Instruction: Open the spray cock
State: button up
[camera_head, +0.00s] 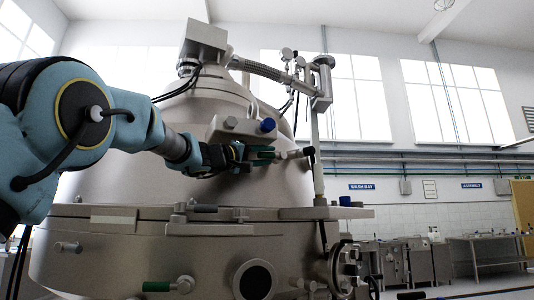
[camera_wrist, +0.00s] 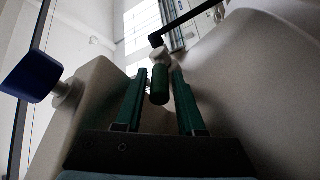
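My gripper (camera_head: 264,153) is at the front of the big metal separator, its fingers pointing right. In the wrist view the two green fingers (camera_wrist: 160,84) are open, one on each side of a green cylindrical handle (camera_wrist: 159,86). Gaps show on both sides, so it is not clamped. The handle joins a pale valve body (camera_wrist: 160,57) with a black lever (camera_wrist: 178,32) beyond it. The black lever also shows in the head view (camera_head: 309,151). A blue knob (camera_head: 267,125) sits just above my gripper, and at left in the wrist view (camera_wrist: 31,72). No label tells which is the spray cock.
The separator (camera_head: 130,186) fills the middle, close behind and below my gripper. A pale block (camera_wrist: 95,108) bearing the blue knob is near the left finger. A vertical pipe (camera_head: 317,120) stands to the right. Benches (camera_head: 480,240) are far off at right.

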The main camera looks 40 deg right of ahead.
jog(key=shift+d+r, duration=0.1)
jog(key=shift+d, duration=0.3)
grip_shut()
dwell(1.2)
